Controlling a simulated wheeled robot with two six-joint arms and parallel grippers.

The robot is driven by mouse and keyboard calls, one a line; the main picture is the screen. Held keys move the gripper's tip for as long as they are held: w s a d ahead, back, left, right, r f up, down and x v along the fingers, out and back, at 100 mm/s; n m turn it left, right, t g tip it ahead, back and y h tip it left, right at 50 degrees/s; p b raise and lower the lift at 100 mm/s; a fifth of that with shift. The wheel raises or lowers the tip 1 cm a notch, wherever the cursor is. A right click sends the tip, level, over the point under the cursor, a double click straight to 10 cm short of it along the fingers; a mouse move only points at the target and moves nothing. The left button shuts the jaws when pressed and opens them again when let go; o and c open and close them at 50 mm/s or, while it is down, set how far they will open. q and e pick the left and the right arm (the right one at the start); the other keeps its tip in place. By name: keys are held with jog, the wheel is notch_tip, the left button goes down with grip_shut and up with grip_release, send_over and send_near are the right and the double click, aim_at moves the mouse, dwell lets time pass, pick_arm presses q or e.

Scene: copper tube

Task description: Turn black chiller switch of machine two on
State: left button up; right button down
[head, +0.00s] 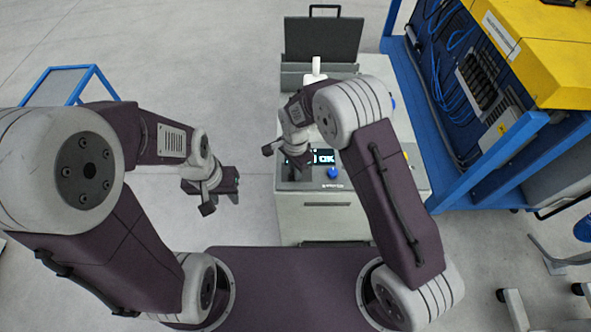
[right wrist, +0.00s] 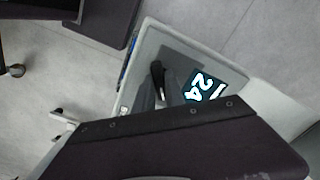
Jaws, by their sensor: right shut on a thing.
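The machine's panel has a lit display (head: 323,157) and a blue knob (head: 333,172). My right gripper (head: 289,164) reaches down to the panel's left part, beside the display, and is shut on what appears to be the black switch. In the right wrist view a black upright piece (right wrist: 157,78) stands beside the lit display (right wrist: 205,87); I cannot tell whether it is the switch or a fingertip. The exact contact is hidden by my gripper. My left gripper (head: 221,204) is open and empty over the floor, left of the machine.
A blue-framed cabinet (head: 470,150) with a yellow top stands close on the right. A blue frame (head: 68,82) is at the back left. Floor between is clear.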

jog(key=shift+w+r+m, duration=0.1)
jog(key=shift+m, duration=0.8)
jog(key=c, duration=1.4)
grip_release()
jog(key=shift+r, duration=0.2)
notch_tip(320, 180, up, 8)
jog(key=shift+a+r+b, duration=0.1)
jog(key=shift+r+b, duration=0.15)
jog(key=shift+b, duration=0.55)
jog(key=shift+r, duration=0.1)
